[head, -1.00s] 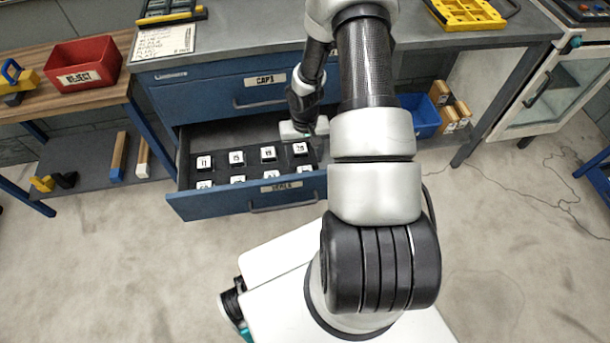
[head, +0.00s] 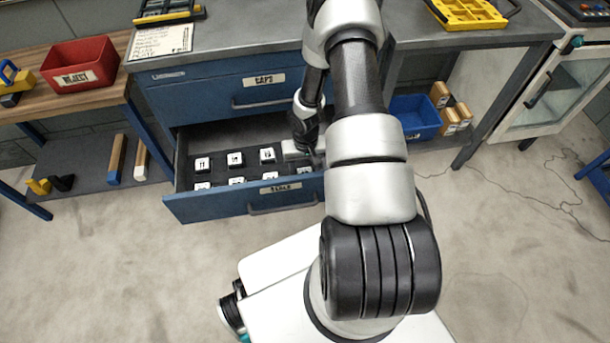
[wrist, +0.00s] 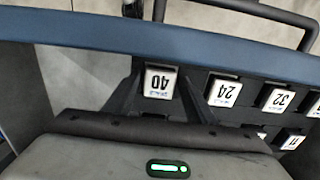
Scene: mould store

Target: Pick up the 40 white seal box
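The 40 white seal box (wrist: 160,82) shows in the wrist view, its label upside down, near the inside of the blue drawer front. My gripper (wrist: 157,95) is open, with one dark finger on each side of this box. Whether the fingers touch it I cannot tell. In the head view my gripper (head: 298,147) is low over the right part of the open drawer. The front-right box (head: 305,171) there appears to be the same one, its number too small to read.
The open drawer (head: 240,205) holds several other numbered white boxes, with the 24 box (wrist: 224,93) beside the 40 box. A closed drawer (head: 215,97) and the bench top are above. A blue bin (head: 415,112) stands to the right.

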